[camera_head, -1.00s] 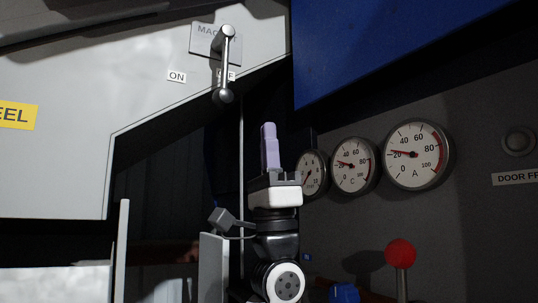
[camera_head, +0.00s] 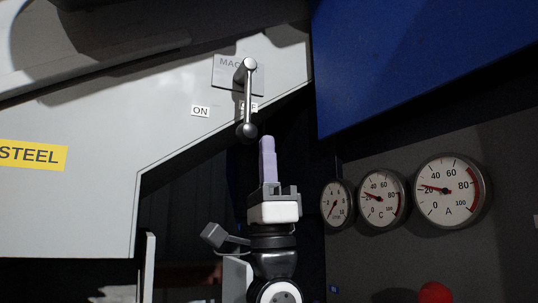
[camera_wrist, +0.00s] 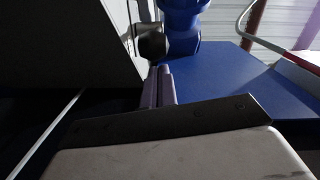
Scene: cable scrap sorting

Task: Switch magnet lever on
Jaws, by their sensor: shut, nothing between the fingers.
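The magnet lever (camera_head: 247,98) is a metal bar hanging down from its pivot on the grey panel, with a dark round knob (camera_head: 247,131) at its lower end. It hangs in front of the OFF label, which it partly covers; the ON label (camera_head: 200,111) is to its left. My gripper (camera_head: 266,141) has purple fingers pointing up, shut and empty, just below and slightly right of the knob in the head view. In the wrist view the dark knob (camera_wrist: 152,44) shows just beyond the fingertips (camera_wrist: 159,70). Whether they touch is unclear.
A blue panel (camera_head: 410,55) is at the upper right. Several round gauges (camera_head: 447,190) line the dark wall at right. A red knob (camera_head: 435,292) is at the bottom.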

